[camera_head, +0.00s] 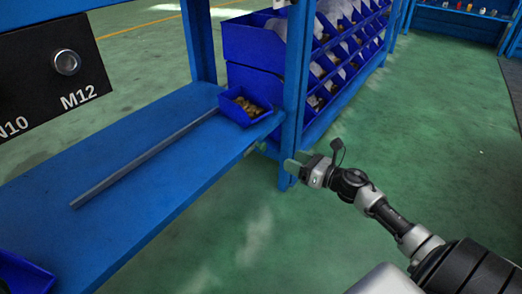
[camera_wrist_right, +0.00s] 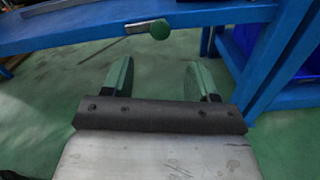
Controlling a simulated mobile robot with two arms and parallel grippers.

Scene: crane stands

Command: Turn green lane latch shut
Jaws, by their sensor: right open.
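The latch (camera_wrist_right: 145,27) shows in the right wrist view as a short silver bar with a round green knob (camera_wrist_right: 159,29) at its right end. It sits on the front edge of the blue shelf (camera_wrist_right: 215,14), with the bar lying roughly level. My right gripper (camera_head: 294,169) is beside the blue post in the head view. In the right wrist view its two green fingers (camera_wrist_right: 160,78) are apart with nothing between them, and the knob is beyond them, not touched. My left gripper is not in view.
A blue post (camera_head: 294,90) stands close to my right gripper. A small blue bin (camera_head: 232,107) of brass-coloured parts and a grey strip (camera_head: 140,160) lie on the shelf. A rack of blue bins (camera_head: 253,44) stands behind. Green floor (camera_head: 440,120) is clear at right.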

